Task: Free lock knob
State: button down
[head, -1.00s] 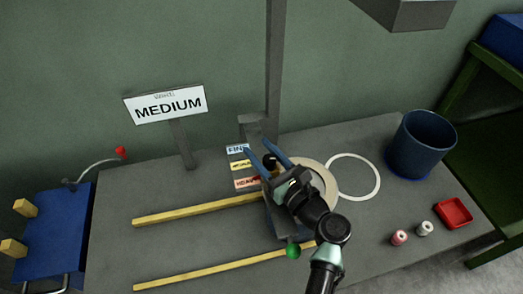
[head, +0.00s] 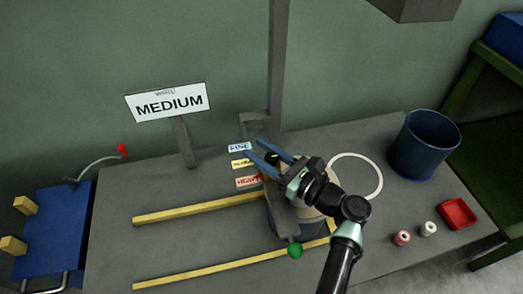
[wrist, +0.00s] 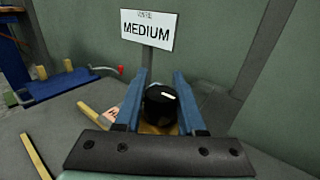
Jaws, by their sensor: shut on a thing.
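A round black knob (head: 272,157) stands beside a column of labels reading FINE (head: 239,147), a yellow one and HEAVY (head: 248,182). My gripper (head: 255,149) reaches over it from the right with its two blue fingers. In the wrist view the black knob (wrist: 160,104) sits between the fingers, which are shut on it. The fingertips extend past the knob. The knob's base is mostly hidden by my gripper. A green ball knob (head: 295,250) shows below my gripper, at the near end of a dark fixture. My gripper and wrist cover part of that fixture.
A MEDIUM sign (head: 168,104) stands behind on a post. Yellow rails (head: 195,210) lie at left. A white ring (head: 372,163), blue bin (head: 424,143), red tray (head: 457,213) and two small spools (head: 402,238) are at right. A grey upright (head: 277,70) rises behind the knob.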

jog(key=c, duration=0.5)
grip_release()
jog(key=p+v, duration=0.1)
jog(key=v, duration=1.2)
jog(key=shift+p, duration=0.3)
